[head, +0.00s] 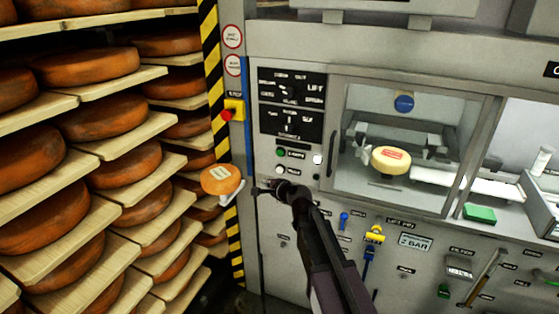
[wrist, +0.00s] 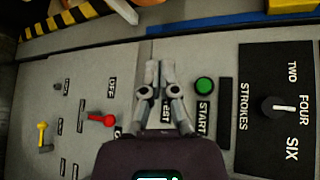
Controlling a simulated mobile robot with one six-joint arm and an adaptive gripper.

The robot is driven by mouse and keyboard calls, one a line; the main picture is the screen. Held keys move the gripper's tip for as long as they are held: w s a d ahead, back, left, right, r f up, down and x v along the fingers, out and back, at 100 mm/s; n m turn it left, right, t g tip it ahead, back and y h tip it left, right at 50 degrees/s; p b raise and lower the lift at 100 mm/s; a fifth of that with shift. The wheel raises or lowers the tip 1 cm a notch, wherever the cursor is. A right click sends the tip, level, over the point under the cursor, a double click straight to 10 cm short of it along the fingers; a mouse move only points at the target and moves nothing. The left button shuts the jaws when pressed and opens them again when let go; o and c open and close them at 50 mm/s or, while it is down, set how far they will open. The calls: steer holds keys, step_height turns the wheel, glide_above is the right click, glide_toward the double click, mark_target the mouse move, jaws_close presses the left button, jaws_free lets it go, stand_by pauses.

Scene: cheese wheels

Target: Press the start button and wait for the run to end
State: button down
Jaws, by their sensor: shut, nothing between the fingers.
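The green start button (wrist: 204,85), with the label START beside it, sits on the grey panel in the wrist view. In the head view the green button (head: 280,152) is below the black dial plates. My gripper (wrist: 160,72) is shut and empty, with its fingertips beside the start button, to its left in the wrist view. In the head view my gripper (head: 264,187) is below the button, near the panel's left edge. A label partly hidden by my fingers reads like TEST. A pale cheese wheel (head: 391,160) with a red label sits behind the machine's window.
A STROKES dial (wrist: 278,106) is right of the button in the wrist view, and a red lever (wrist: 101,119) is left of my gripper. A red stop button (head: 227,114) is on the post. Racks of orange wheels (head: 88,66) fill the left. A labelled wheel (head: 220,180) stands near my gripper.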

mark_target(280, 153)
steer(key=shift+w+d+r+m+t+h+b, duration=0.1)
steer(key=shift+w+r+m+t+h+b, duration=0.2)
steer(key=shift+w+m+t, duration=0.6)
steer(key=shift+w+d+r+m+t+h+b, duration=0.15)
steer(key=shift+w+m+t+h+b, duration=0.25)
steer(key=shift+w+m, duration=0.95)
steer(key=shift+w+d+r+m+t+h+b, duration=0.1)
steer(key=shift+w+r+m+t+h+b, duration=0.35)
steer(key=shift+m, duration=1.2)
steer(key=shift+w+f, duration=0.2)
steer(key=shift+w, duration=0.1)
steer(key=shift+w+d, duration=0.65)
steer(key=shift+w, duration=0.6)
steer(key=shift+w+d, duration=0.6)
steer(key=shift+w, duration=0.7)
steer(key=shift+w+d, duration=0.65)
steer(key=shift+w, duration=0.6)
